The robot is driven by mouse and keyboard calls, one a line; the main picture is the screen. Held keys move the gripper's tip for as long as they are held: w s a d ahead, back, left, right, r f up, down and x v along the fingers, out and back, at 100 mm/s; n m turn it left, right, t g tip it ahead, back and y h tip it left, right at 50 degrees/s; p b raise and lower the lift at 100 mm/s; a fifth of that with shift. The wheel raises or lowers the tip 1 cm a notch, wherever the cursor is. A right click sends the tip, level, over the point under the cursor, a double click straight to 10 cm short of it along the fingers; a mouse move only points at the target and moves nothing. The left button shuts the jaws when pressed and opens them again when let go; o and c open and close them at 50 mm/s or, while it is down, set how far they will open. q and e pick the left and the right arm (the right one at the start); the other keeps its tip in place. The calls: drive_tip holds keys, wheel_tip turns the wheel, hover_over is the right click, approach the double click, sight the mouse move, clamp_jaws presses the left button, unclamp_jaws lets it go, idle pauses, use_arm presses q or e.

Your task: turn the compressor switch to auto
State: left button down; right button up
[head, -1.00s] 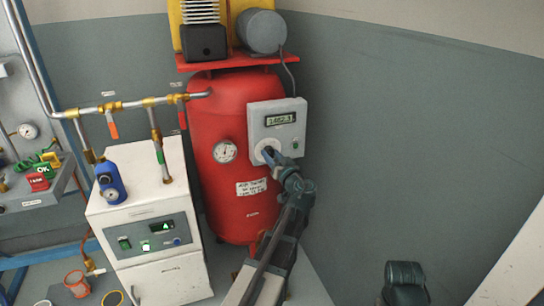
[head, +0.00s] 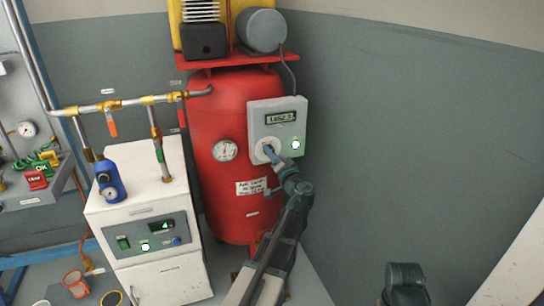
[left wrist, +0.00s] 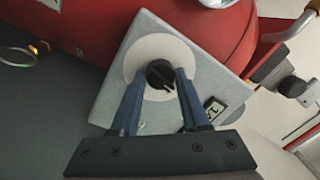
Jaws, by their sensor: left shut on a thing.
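The compressor is a red tank (head: 228,187) with a grey control box (head: 291,107) on its upper right side. The box has a display (head: 280,117), a lit green lamp (head: 296,144) and a round white dial plate. In the left wrist view the black switch knob (left wrist: 158,74) sits at the middle of the white plate (left wrist: 160,45). My left gripper (head: 267,150) is at the plate, its two blue fingers (left wrist: 159,82) closed on the knob from both sides. The fingers and wrist hide the knob in the head view.
A white cabinet (head: 146,195) with a blue filter (head: 110,180) on it stands left of the tank. A pipe with valves (head: 130,102) runs above it to the tank. The grey wall (head: 420,150) to the right is clear.

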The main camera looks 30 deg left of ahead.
use_arm(q)
drive_tip(key=shift+m, duration=2.1)
drive_tip(key=shift+t, duration=0.3)
drive_tip(key=shift+c, duration=2)
unclamp_jaws()
drive_tip(key=r+b+v, duration=0.1)
drive_tip(key=v, duration=1.2)
drive_tip(key=shift+s+d+f, duration=0.25)
drive_tip(key=shift+d+f, duration=0.1)
drive_tip(key=shift+f, duration=0.05)
